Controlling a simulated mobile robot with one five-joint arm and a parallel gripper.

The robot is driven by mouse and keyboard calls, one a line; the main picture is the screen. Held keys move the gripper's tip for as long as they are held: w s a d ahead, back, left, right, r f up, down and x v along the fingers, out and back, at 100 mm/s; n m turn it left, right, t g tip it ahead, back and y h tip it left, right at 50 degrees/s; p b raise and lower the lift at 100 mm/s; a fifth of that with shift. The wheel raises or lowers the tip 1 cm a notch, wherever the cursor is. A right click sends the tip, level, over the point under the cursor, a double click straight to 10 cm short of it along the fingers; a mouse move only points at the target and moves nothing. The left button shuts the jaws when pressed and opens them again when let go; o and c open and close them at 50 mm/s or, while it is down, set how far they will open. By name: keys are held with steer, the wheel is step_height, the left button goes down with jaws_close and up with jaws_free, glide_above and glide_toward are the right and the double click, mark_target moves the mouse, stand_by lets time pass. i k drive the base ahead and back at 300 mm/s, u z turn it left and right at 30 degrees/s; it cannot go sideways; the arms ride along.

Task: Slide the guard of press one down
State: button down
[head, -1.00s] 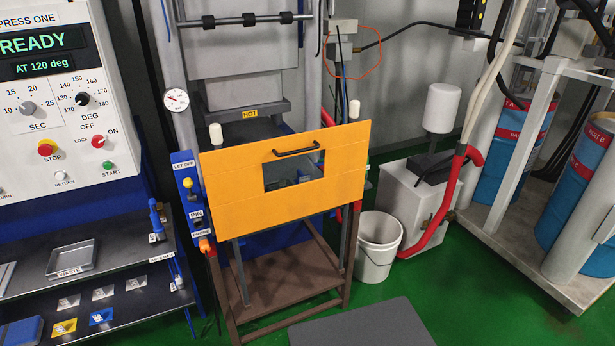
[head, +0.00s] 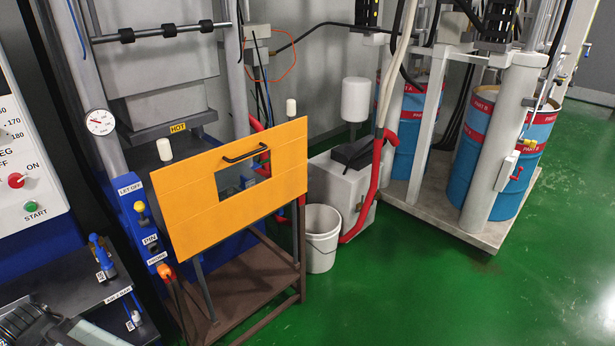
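The guard of press one is an orange panel (head: 280,185) with a small window and a black bar handle (head: 245,153) near its top edge. It stands in front of the press, below the HOT label (head: 178,127), with its lower edge above the brown stand (head: 250,290). White-capped posts (head: 164,149) show behind its top edge. A dark ribbed and light grey part (head: 40,325) at the bottom left corner looks like mine. It is cut off by the frame edge, apart from the guard. I cannot make out fingertips or whether they are open.
A blue switch box (head: 138,215) with an orange plug stands left of the guard. A dark shelf (head: 75,288) is at lower left. A white bucket (head: 321,238) and grey pump unit (head: 340,190) stand to the right. Green floor at lower right is clear.

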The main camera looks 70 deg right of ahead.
mark_target(195, 218)
steer(key=z, duration=3.5)
steer(key=k, duration=0.9)
steer(key=u, duration=2.25)
steer(key=i, duration=0.5)
steer(key=z, duration=0.05)
